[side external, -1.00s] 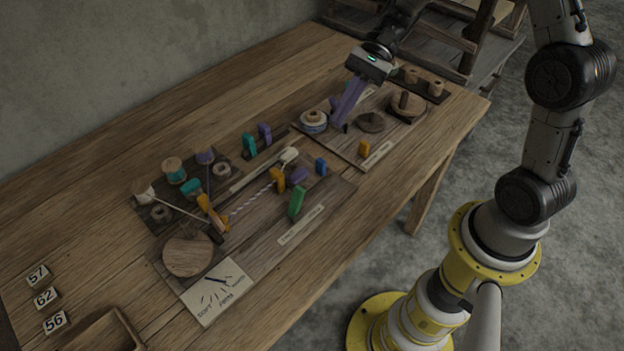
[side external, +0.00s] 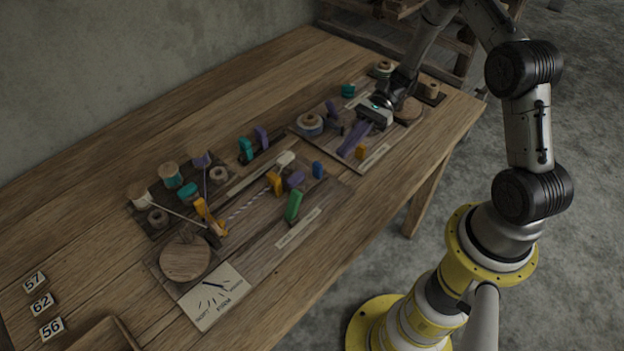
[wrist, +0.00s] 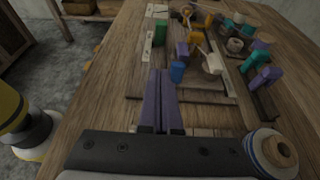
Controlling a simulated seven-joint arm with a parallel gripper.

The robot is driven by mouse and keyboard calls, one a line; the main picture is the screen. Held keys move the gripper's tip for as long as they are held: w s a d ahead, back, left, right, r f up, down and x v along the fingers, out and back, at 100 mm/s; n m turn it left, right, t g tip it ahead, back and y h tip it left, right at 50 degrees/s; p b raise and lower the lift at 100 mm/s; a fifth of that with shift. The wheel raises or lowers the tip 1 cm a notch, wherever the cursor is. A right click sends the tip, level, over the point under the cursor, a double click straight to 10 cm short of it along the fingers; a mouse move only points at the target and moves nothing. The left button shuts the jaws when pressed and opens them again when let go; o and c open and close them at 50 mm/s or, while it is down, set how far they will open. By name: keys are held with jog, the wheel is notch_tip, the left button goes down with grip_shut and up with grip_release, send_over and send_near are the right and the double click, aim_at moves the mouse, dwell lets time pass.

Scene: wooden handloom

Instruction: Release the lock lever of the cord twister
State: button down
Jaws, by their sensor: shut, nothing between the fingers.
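The cord twister (side external: 262,238) is a dark board on the table with a round wooden disc (side external: 185,258), a striped twisted cord (side external: 248,205) and coloured pieces. A green upright piece (side external: 293,206), an orange one (side external: 274,182), a purple one (side external: 295,180) and a blue one (side external: 317,170) stand on or beside it. I cannot tell which is the lock lever. My gripper (side external: 345,152) is shut and empty, its purple fingers over the neighbouring board, right of the twister. In the wrist view the fingertips (wrist: 161,74) point toward the blue piece (wrist: 177,71) and appear apart from it.
The neighbouring board carries a spool (side external: 309,124) and an orange peg (side external: 361,152). Teal (side external: 245,149) and purple (side external: 261,139) pieces stand behind the twister. Thread spools (side external: 171,175) stand at its left.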

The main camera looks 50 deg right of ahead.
aim_at(297, 191)
jog(key=x, duration=1)
jog(key=shift+a, duration=0.35)
jog(key=shift+a+r, duration=0.3)
jog(key=shift+a, duration=0.2)
jog(key=shift+a+r, duration=0.3)
jog(key=shift+a, duration=0.2)
jog(key=shift+a+r, duration=0.25)
jog(key=shift+a, duration=0.3)
jog(key=shift+a+r+h, duration=0.25)
jog(key=shift+r+h, duration=0.05)
jog(key=shift+h, duration=0.3)
jog(key=shift+a+r+h, duration=0.55)
jog(key=shift+a+h, duration=0.05)
jog(key=shift+h, duration=0.3)
jog(key=h, duration=0.1)
jog(key=a+r+h, duration=0.1)
jog(key=shift+a+h, duration=0.3)
jog(key=shift+a, duration=0.05)
jog(key=shift+a+r, duration=0.1)
jog(key=shift+a, duration=0.6)
